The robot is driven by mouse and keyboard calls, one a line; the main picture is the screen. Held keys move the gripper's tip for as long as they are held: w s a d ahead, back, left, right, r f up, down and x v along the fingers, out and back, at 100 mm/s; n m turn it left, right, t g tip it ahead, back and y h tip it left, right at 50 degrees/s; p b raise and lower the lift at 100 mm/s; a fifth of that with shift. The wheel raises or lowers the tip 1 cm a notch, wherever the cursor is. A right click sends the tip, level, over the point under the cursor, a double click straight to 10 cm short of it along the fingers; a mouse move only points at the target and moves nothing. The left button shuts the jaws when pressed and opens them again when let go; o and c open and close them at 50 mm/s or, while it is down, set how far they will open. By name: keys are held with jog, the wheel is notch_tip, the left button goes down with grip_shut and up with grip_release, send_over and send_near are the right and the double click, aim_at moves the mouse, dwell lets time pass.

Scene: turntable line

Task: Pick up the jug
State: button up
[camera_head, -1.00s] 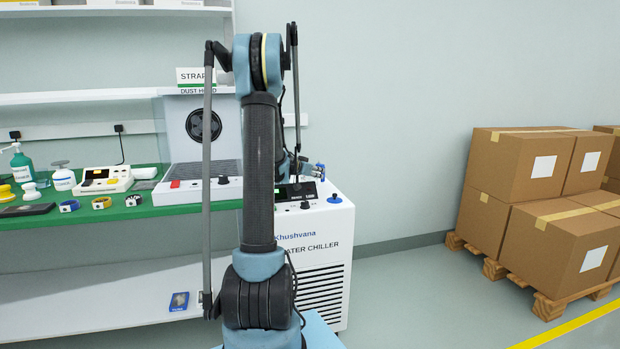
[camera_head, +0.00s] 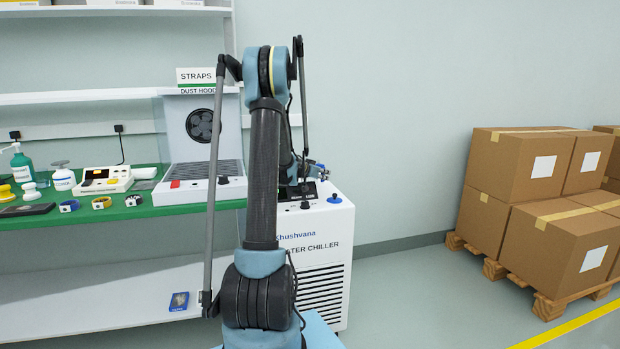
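I see no jug in the head view; my arm covers the middle of the picture and may hide it. My arm stands upright in front of the white water chiller (camera_head: 325,255). My gripper is not clearly visible; only a small blue-grey part of the arm's far end shows behind the arm, over the chiller's top. Whether it holds anything is hidden.
The green bench (camera_head: 130,211) at left carries a dust hood (camera_head: 165,140), several straps, a pump bottle (camera_head: 22,165) and small devices. Stacked cartons (camera_head: 515,165) stand on pallets at right. Floor between chiller and pallets is clear.

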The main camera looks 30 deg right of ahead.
grip_shut()
jog(key=shift+r, duration=0.15)
